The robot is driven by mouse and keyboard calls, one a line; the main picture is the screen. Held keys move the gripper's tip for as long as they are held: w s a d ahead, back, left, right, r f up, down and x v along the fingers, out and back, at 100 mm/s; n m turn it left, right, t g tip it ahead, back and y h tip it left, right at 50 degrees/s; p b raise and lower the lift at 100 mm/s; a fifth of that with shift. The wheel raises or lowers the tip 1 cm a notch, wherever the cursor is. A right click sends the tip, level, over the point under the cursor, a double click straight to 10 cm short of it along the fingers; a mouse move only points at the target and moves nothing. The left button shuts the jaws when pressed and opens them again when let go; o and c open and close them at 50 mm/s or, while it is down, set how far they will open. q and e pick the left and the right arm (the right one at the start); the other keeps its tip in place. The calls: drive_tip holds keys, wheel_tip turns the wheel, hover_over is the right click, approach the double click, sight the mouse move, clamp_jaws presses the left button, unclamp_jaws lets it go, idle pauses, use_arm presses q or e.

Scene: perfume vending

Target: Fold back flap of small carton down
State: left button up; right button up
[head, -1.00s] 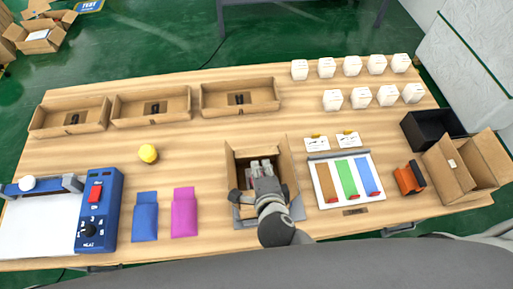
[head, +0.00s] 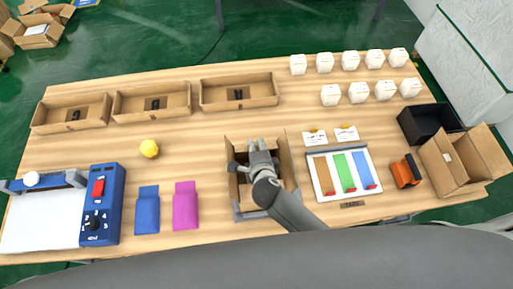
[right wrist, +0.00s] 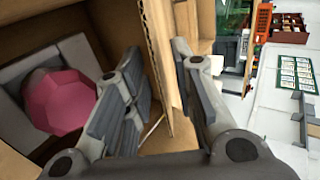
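The small carton (head: 287,185) stands open near the table's front edge in the head view, right of the magenta pouch. Its side flaps stand up; the back flap is partly hidden behind my gripper. My right gripper (head: 259,150) is over the carton's back part. In the right wrist view the gripper (right wrist: 165,100) has its fingers apart, with an upright cardboard flap (right wrist: 160,50) between them, nearer the right finger. Contact cannot be told. A pink faceted item (right wrist: 60,100) sits in a white and grey holder inside the carton. My left gripper is not in view.
Three open trays (head: 150,117) stand along the back left. White boxes (head: 351,61) stand at the back right. A blue sealing device (head: 103,205), blue pouch (head: 146,210) and magenta pouch (head: 185,205) lie left; a colour-strip board (head: 323,185) lies close right.

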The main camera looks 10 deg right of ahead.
clamp_jaws()
drive_tip(key=shift+f+t+b, duration=0.3)
drive_tip(key=shift+f+b, duration=0.15)
drive_tip(key=shift+b, duration=0.35)
drive_tip(key=shift+s+r+t+b, duration=0.1)
drive_tip(key=shift+s+t+b, duration=0.1)
drive_tip(key=shift+t+b, duration=0.35)
